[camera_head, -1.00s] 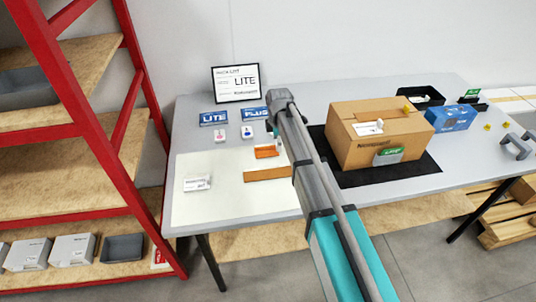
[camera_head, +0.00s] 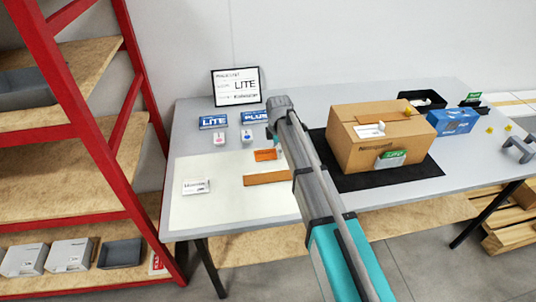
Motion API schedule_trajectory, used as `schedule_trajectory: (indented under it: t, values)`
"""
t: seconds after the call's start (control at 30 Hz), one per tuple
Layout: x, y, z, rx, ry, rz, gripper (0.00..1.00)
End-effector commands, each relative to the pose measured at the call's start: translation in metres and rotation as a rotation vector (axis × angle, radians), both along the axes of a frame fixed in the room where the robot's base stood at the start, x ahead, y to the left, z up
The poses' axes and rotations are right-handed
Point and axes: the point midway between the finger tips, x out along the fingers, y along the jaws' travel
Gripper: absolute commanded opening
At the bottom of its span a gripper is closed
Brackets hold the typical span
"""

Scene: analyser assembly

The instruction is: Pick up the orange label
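A small bright orange piece (camera_head: 265,155), which looks like the orange label, lies flat near the back right of the pale mat (camera_head: 225,208) on the table. A longer brown-orange strip (camera_head: 266,178) lies just in front of it. My arm reaches over the table from the lower right, and its wrist stands above and behind the orange piece. My gripper (camera_head: 276,142) points down beside the right end of the orange piece, mostly hidden behind my arm. Its fingers are too small and covered to tell whether they are open or touch anything.
A white card (camera_head: 195,187) lies on the mat. Blue LITE (camera_head: 213,121) and PLUS (camera_head: 254,117) labels lie behind, before a framed sign (camera_head: 236,86). A cardboard box (camera_head: 372,145) stands on a black mat at right. A red shelf (camera_head: 105,150) stands left.

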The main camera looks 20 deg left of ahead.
Motion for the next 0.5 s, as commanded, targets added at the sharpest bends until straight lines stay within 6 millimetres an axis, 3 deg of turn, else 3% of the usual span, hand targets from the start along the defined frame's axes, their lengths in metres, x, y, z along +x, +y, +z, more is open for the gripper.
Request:
schedule_trajectory:
  t: [0.03,0.27,0.5]
  values:
    - [0.0001,-0.0001,0.0,0.0,0.0,0.0,0.64]
    - [0.0001,-0.0002,0.0,0.0,0.0,0.0,0.21]
    - [0.0002,-0.0003,0.0,0.0,0.0,0.0,0.2]
